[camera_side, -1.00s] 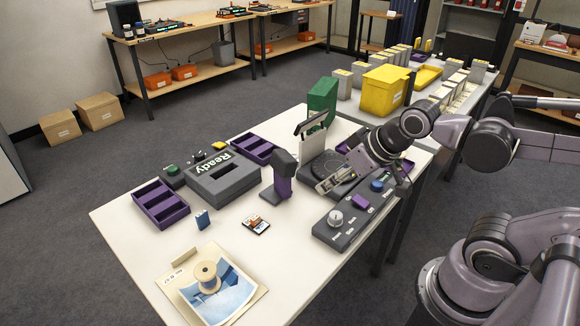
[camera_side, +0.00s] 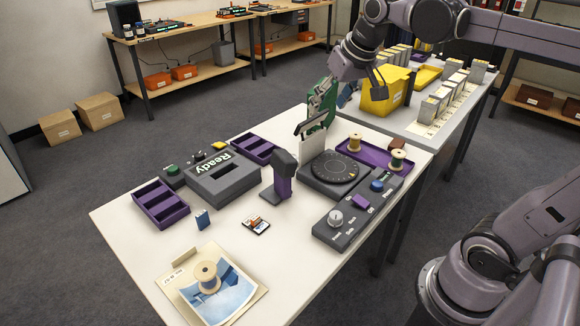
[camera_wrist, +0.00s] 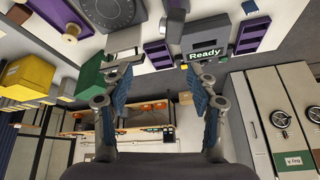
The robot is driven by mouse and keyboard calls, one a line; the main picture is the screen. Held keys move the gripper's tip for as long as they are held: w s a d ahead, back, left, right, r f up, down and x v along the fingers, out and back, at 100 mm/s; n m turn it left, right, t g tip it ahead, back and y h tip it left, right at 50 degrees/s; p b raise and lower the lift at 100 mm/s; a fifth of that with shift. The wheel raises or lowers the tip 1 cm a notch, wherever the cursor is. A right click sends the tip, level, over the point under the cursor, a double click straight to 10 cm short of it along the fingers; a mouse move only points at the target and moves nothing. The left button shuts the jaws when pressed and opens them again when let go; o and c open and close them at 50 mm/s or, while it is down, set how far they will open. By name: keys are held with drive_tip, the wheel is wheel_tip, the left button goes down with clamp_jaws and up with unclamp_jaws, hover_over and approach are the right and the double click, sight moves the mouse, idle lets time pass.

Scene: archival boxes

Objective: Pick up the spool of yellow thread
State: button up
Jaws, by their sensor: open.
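A spool with tan-yellow thread (camera_side: 355,142) stands upright in the purple tray (camera_side: 371,156) at the back right of the white table; it also shows at the upper left of the wrist view (camera_wrist: 70,32). Another pale tan spool (camera_side: 207,273) stands on a blue photo at the table's front. My gripper (camera_wrist: 160,88) is open and empty, with its two blue-padded fingers wide apart. In the side view it is up by the green holder, left of the tray and clear of the spools.
The green holder (camera_side: 317,108) and yellow bin (camera_side: 383,95) stand close to my gripper. A round dial unit (camera_side: 335,170) sits left of the tray. A dark upright stand (camera_side: 284,178), the "Ready" box (camera_side: 222,178) and a control panel (camera_side: 340,225) occupy the table.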

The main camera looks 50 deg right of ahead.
drive_tip(key=w+d+r+m+g, duration=0.1)
drive_tip(key=w+d+r+m, duration=0.1)
drive_tip(key=w+d, duration=0.4)
drive_tip(key=m+g, duration=0.4)
drive_tip(key=m, duration=0.4)
hover_over(356, 135)
wheel_tip(356, 135, down, 10)
wheel_tip(356, 135, down, 17)
drive_tip(key=shift+s+f, duration=0.15)
drive_tip(key=shift+w+f, duration=0.15)
drive_tip(key=shift+f, duration=1.3)
drive_tip(key=shift+w+f, duration=0.1)
drive_tip(key=shift+f, duration=1.35)
drive_tip(key=c, duration=0.9)
